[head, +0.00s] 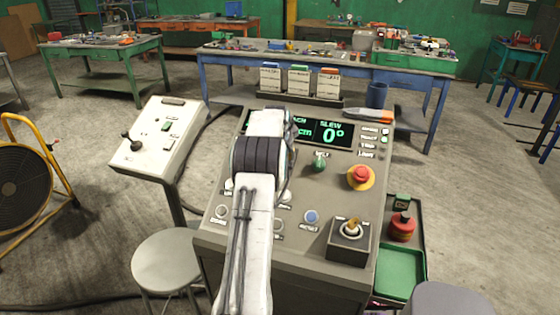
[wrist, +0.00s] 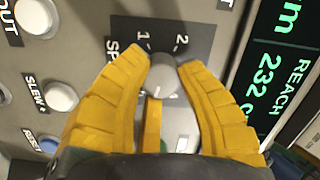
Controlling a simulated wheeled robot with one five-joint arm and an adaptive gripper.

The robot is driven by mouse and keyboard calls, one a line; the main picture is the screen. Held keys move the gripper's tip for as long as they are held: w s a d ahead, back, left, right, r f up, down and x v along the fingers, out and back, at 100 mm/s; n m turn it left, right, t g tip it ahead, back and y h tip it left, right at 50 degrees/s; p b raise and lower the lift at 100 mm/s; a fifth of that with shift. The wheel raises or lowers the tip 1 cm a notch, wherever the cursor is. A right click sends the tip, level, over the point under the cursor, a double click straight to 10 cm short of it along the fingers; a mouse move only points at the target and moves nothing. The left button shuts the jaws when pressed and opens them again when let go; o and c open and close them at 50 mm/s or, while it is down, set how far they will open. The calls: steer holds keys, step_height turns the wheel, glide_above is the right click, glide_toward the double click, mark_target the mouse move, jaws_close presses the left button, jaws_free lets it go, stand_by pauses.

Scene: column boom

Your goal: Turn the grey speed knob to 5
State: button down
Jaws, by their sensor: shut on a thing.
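The grey speed knob (wrist: 163,76) sits on a dark label plate in the wrist view. The numbers 1 and 2 and the letters "SP" show beyond it; the other numbers are hidden. A small pale mark shows on the knob, but I cannot tell which number it points to. My gripper (wrist: 164,64) has its yellow fingers closed on both sides of the knob. In the head view, my own arm hides the knob and the gripper over the grey console (head: 215,243).
A display (head: 328,131) stands behind. In the wrist view, a white SLEW button (wrist: 61,96) is left of my fingers.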

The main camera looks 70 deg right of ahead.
steer(key=shift+f+m, duration=0.15)
steer(key=shift+m, duration=0.55)
steer(key=shift+b, duration=0.3)
steer(key=c, duration=0.8)
jaws_free()
steer(key=shift+r, duration=0.2)
steer(key=v, duration=1.1)
steer(key=shift+a+r, duration=0.2)
steer(key=shift+a, duration=0.15)
steer(key=shift+s, duration=0.1)
